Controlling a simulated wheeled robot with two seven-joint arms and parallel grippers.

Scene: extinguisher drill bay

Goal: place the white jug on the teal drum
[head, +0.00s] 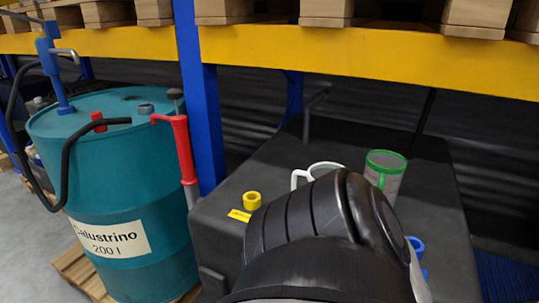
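The teal drum (130,172) stands upright on the left, with a white label on its side and pump fittings and a black hose on its top. The white jug (308,173) stands on the dark table (225,243) right of the blue post. Its handle points left, and its lower part is hidden behind my black arm. That arm rises from the bottom edge and covers the table's middle. Neither gripper can be made out, so I cannot see whether one touches the jug.
A green-rimmed cup (385,170) stands right of the jug. A blue rack post (197,100) and a red-handled tool (184,150) stand between drum and table. A yellow beam (370,57) crosses above.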

